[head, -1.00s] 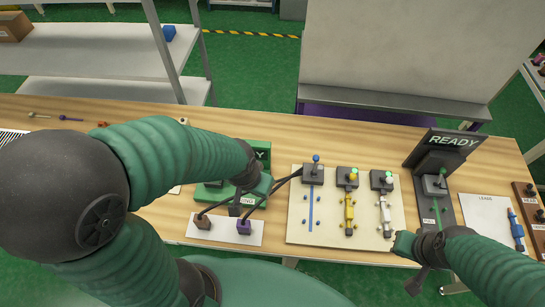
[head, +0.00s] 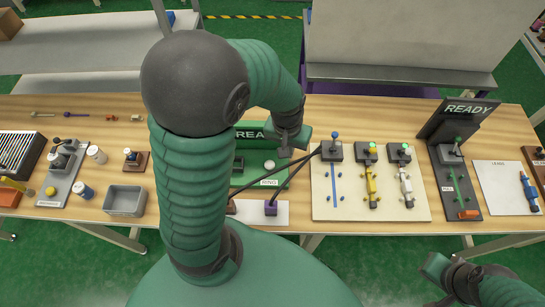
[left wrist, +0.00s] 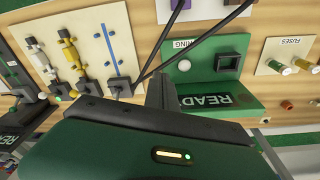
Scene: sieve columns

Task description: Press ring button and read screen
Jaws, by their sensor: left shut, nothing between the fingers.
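The green ring station (head: 245,178) stands on the bench, with a white round button (head: 269,165) and a RING label (head: 268,183). Its screen (head: 250,134) shows "REA" in the head view, the rest hidden by my left arm. My left gripper (head: 284,154) is shut and empty, above and slightly right of the button; contact cannot be told. My right gripper (head: 435,268) is low at front right, its fingers unclear.
Black cables run from a white strip (head: 282,214) with a purple block to a cream board (head: 330,210) with coloured columns. A second station (head: 460,195) with a READY screen stands further right. A grey bin (head: 124,200) and small parts stand left.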

